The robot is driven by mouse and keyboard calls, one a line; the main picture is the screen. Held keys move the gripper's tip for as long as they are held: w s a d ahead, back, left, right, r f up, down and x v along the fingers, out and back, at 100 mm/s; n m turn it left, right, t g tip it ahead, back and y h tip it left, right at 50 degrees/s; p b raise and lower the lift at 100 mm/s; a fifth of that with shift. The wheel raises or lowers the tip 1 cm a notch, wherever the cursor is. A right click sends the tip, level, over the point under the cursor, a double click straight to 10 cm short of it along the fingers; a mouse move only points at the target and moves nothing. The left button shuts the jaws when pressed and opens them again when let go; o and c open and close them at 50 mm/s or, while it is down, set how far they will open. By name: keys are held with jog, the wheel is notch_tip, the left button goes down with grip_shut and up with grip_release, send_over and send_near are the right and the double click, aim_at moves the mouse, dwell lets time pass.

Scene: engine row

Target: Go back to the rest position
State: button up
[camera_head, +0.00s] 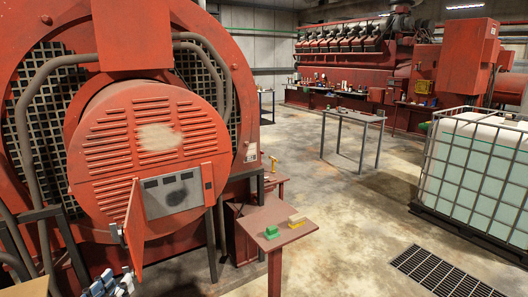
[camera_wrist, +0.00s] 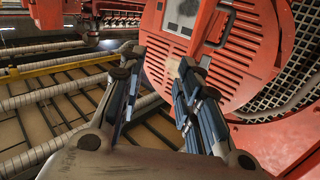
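My gripper (camera_wrist: 155,78) is open in the wrist view, with its two dark blue fingers apart and nothing held between them. In the head view, part of my gripper (camera_head: 112,286) shows at the bottom left edge, below the hinged red door. The big red machine's round slatted cover (camera_head: 150,135) has a grey panel (camera_head: 173,191) in an opening, and the small red door (camera_head: 134,228) hangs open beside it. The round cover (camera_wrist: 235,65) also shows in the wrist view, beyond the right finger. I see no contact between gripper and machine.
A caged white tank (camera_head: 478,165) is at the right, near a floor grate (camera_head: 440,272). A grey table (camera_head: 352,118) stands farther back. Open floor lies between.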

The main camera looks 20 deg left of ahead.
jog(key=w+d+r+g+y, duration=0.1)
jog(key=w+d+r+y, duration=0.15)
jog(key=w+r, duration=0.5)
jog(key=w+d+r+g+y, duration=0.1)
jog(key=w+d+r, duration=0.35)
jog(key=w, duration=0.55)
jog(key=w+d+r+n+g+y, duration=0.1)
jog(key=d+r+g, duration=0.1)
jog(key=d, duration=0.5)
jog(key=w+d+r+n+g, duration=0.1)
jog(key=w+d+r, duration=0.1)
jog(key=d, duration=0.6)
jog(key=s+d+f+g+h, duration=0.25)
jog(key=s+d, duration=0.25)
jog(key=d, duration=0.6)
jog(key=s+d+f+g+h, duration=0.1)
jog(key=s+d+f+g, duration=0.3)
jog(key=d, duration=0.7)
jog(key=s+d+f+m+h, duration=0.2)
jog(key=s+d+f, duration=0.1)
jog(key=s+d, duration=0.4)
jog(key=s+d+f+m+g+h, duration=0.1)
jog(key=s+d+f+h, duration=0.1)
jog(key=s+d, duration=0.6)
jog(key=shift+s+d+f+m, duration=0.3)
jog(key=shift+s+f+m, duration=0.1)
jog(key=shift+s+f, duration=0.45)
jog(key=shift+a, duration=0.15)
